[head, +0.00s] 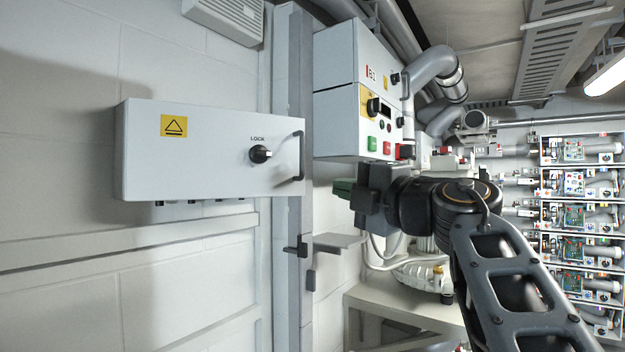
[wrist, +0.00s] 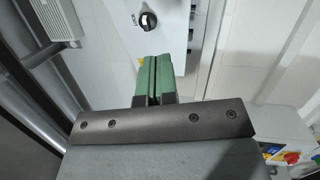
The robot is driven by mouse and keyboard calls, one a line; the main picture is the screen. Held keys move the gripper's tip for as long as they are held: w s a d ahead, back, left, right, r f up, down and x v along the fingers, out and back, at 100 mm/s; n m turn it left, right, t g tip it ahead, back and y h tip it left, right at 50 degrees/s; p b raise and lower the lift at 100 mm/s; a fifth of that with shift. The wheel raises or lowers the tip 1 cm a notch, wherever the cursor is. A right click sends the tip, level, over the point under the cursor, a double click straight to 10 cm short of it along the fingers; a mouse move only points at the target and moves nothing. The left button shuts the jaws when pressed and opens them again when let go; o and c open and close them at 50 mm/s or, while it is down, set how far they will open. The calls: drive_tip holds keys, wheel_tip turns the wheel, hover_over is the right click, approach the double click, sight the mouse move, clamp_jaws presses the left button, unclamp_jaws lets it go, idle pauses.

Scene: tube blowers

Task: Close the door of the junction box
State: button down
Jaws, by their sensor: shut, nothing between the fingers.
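The junction box (head: 210,150) is a pale box on the wall at left in the head view. Its door front carries a yellow warning label (head: 173,126), a black LOCK knob (head: 260,154) and a dark bar handle (head: 299,157) at the right edge. The door looks flat against the box, with no clear gap visible. My gripper (head: 342,188) is right of the handle, apart from it in the picture, its green fingers together and empty. In the wrist view the fingers (wrist: 153,78) point toward the door face, below the knob (wrist: 148,20); contact cannot be told.
A second control box (head: 340,125) with red and green buttons is mounted just above my gripper. A vertical grey post (head: 290,225) and a small shelf plate (head: 338,241) stand below. Pipes (head: 435,68) and equipment racks (head: 580,190) fill the right side.

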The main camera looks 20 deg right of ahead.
drive_tip(key=w+d+p+x, duration=0.1)
drive_tip(key=p+x, duration=0.3)
drive_tip(key=x, duration=0.8)
drive_tip(key=shift+w+d+g+p, duration=0.3)
drive_tip(key=shift+w+d+p, duration=0.1)
drive_tip(key=shift+d, duration=0.15)
drive_tip(key=shift+f, duration=0.1)
